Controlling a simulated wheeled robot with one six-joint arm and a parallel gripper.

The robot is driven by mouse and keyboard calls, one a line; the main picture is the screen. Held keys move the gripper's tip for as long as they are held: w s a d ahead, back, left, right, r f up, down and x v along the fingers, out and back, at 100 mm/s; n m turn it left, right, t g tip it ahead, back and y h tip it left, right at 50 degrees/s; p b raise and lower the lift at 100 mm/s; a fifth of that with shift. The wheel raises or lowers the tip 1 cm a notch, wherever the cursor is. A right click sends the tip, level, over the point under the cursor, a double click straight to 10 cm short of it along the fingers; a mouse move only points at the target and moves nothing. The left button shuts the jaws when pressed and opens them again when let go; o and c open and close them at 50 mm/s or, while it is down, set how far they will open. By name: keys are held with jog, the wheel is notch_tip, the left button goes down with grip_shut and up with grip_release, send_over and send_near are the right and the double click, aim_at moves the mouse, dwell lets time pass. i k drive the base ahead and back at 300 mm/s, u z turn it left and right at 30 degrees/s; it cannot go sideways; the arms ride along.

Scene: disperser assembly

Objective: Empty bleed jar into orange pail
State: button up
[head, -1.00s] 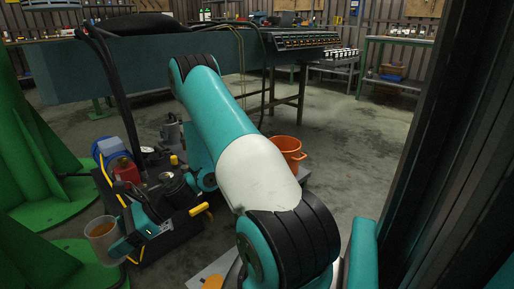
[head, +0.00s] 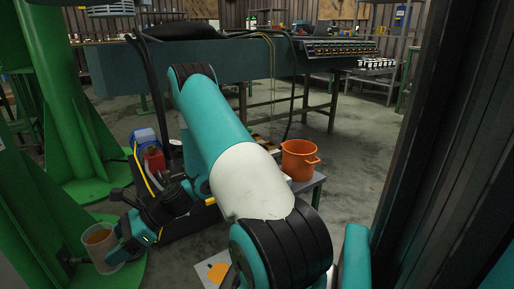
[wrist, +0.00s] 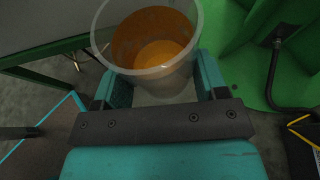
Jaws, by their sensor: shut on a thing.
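The bleed jar (head: 97,236) is a clear, open-topped jar with amber liquid in it. It stands roughly upright at the lower left of the head view. My gripper (head: 112,252) is shut on it. In the wrist view the jar (wrist: 150,72) sits between the two teal fingers of my gripper (wrist: 155,90), and amber liquid shows inside below the rim. The orange pail (head: 299,161) has a side handle and stands upright on a low grey stand (head: 309,184), right of my arm and well apart from the jar. The pail's inside bottom is hidden.
A pump unit with a red container (head: 154,160) and hoses stands between the jar and my arm. Green columns (head: 62,90) rise at the left. A long teal beam (head: 120,65) crosses behind. A dark post (head: 440,140) closes the right side.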

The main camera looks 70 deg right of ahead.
aim_at(299, 156)
jog(key=z, duration=0.05)
jog(key=k, duration=1.65)
jog(key=z, duration=1.2)
jog(key=i, duration=1.05)
